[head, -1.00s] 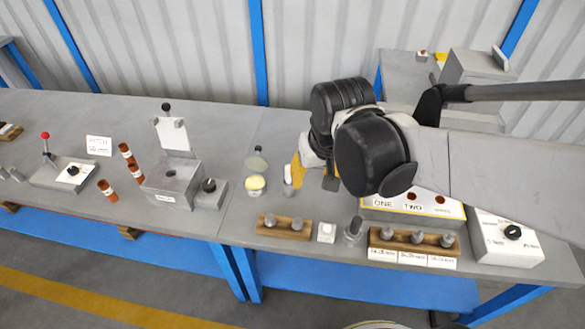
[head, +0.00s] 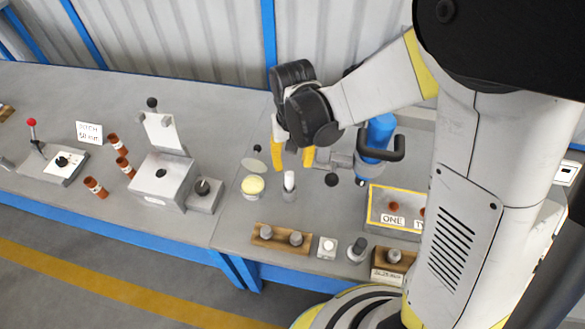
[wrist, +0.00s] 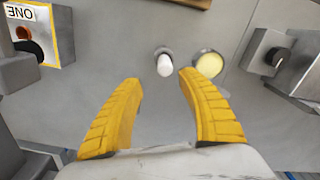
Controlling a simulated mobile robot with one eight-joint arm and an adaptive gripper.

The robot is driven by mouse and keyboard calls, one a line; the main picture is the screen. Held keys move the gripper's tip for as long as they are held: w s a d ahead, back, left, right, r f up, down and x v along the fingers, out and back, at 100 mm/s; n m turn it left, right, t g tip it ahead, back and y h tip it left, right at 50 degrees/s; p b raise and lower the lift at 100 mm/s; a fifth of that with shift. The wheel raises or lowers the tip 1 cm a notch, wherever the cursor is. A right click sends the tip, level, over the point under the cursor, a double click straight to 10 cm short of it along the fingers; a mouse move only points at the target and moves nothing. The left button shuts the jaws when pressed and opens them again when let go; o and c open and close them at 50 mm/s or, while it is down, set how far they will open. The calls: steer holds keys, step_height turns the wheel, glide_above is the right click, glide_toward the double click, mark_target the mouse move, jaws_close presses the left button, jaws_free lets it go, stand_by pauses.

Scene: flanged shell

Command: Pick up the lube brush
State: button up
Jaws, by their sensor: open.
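What looks like the lube brush (head: 289,181) is a white rounded handle standing upright in a small grey holder (head: 289,195) on the bench. It also shows in the wrist view (wrist: 165,66), just beyond the fingertips and roughly between their lines. Its bristles are hidden. My gripper (head: 292,160) has two yellow fingers, spread apart, with nothing between them. In the head view it hangs above and behind the brush. In the wrist view the open fingers (wrist: 160,82) point toward the brush without touching it.
A pot with a cream-yellow top (head: 252,185) stands close to the left of the brush. In front are a wooden block with pegs (head: 282,238) and a white button box (head: 327,247). A grey fixture (head: 163,183) is further left. A yellow-edged box marked ONE (head: 393,221) is right.

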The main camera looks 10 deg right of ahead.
mark_target(292, 174)
steer(key=f, duration=0.1)
steer(key=f+b, duration=0.1)
steer(key=f, duration=0.2)
steer(key=shift+s+a+f, duration=0.1)
steer(key=shift+s+a, duration=0.05)
steer(key=shift+s, duration=0.2)
steer(key=shift+a+f+b, duration=0.15)
steer(key=shift+f+b, duration=0.7)
steer(key=shift+f, duration=0.55)
steer(key=shift+a+f+b, duration=0.15)
steer(key=shift+f+b, duration=0.65)
steer(key=shift+f, duration=0.55)
jaws_close()
